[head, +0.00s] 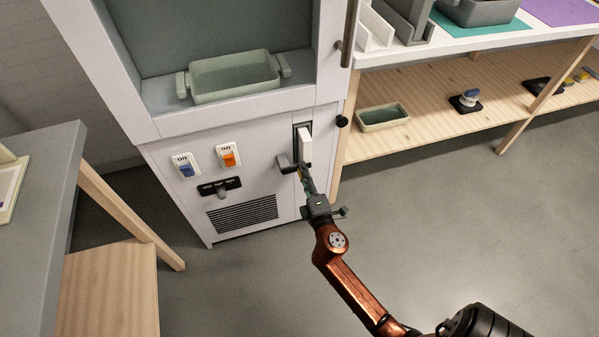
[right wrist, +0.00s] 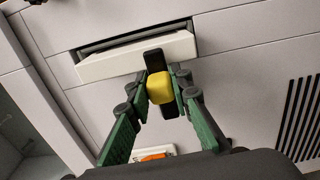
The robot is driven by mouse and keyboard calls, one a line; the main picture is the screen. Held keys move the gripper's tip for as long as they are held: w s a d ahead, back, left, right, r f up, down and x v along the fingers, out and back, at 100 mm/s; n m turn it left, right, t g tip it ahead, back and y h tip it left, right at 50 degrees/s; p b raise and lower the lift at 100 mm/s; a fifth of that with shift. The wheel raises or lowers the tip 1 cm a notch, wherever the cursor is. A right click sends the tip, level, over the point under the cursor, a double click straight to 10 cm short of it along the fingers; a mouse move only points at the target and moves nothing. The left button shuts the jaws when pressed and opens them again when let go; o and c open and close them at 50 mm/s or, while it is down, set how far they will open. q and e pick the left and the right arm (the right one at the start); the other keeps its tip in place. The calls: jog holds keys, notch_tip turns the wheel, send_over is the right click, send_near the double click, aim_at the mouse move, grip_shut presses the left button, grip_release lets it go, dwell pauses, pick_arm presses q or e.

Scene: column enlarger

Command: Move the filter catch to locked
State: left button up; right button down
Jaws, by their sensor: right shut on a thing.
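The filter catch is a black bar (right wrist: 155,60) with a yellow knob (right wrist: 161,88) in the right wrist view. Its dark end also shows in the head view (head: 284,162), left of the fingers. One end of the bar overlaps the edge of the white filter panel (right wrist: 130,58), which sticks out of a dark slot in the cabinet front; the panel shows in the head view (head: 305,146) too. My right gripper (head: 303,172) is shut on the yellow knob, one finger on each side (right wrist: 161,93). The fingers partly hide the catch in the head view. My left gripper is out of view.
The cabinet front (head: 160,160) carries a blue switch (head: 186,167), an orange switch (head: 229,157), a small black control (head: 220,188) and a vent (head: 243,215). A wooden shelf (head: 440,140) stands right, a grey table (head: 45,170) left. The floor before the cabinet is clear.

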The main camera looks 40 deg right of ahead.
jog(key=shift+a+f, duration=0.15)
jog(key=shift+a, duration=0.05)
dwell(0.3)
jog(key=c, duration=2)
grip_release()
jog(key=shift+w, duration=0.1)
jog(key=shift+o, duration=1.4)
jog(key=shift+d, duration=0.15)
notch_tip(320, 180, up, 10)
jog(key=shift+r, duration=0.1)
jog(key=shift+c, duration=0.4)
